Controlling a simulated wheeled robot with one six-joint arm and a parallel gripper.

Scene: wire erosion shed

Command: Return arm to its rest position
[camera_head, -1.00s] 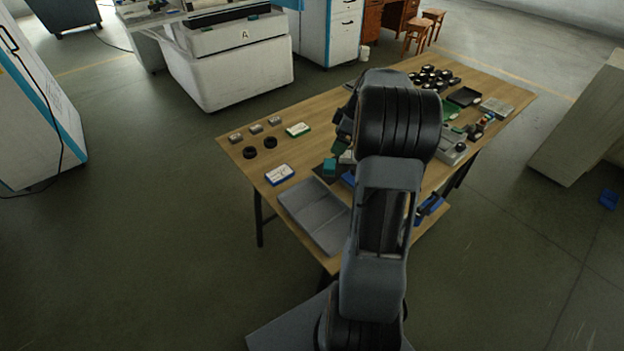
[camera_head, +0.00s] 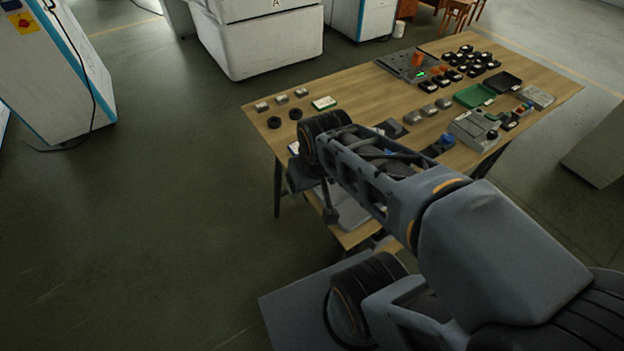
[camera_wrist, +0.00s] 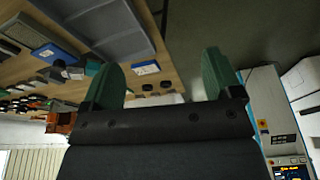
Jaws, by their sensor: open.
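My arm reaches from the lower right of the head view over the near part of the wooden table (camera_head: 400,92), bent down at its far end. In the wrist view my gripper (camera_wrist: 160,68) shows two green fingers standing wide apart. It is open, with nothing between the fingers. In the head view the fingers themselves are hard to make out near the table's near left edge. My arm hides part of the grey tray (camera_head: 350,212) there.
A grey device (camera_head: 472,130), a green tray (camera_head: 474,95) and several black parts are on the right. Floor left of the table is clear.

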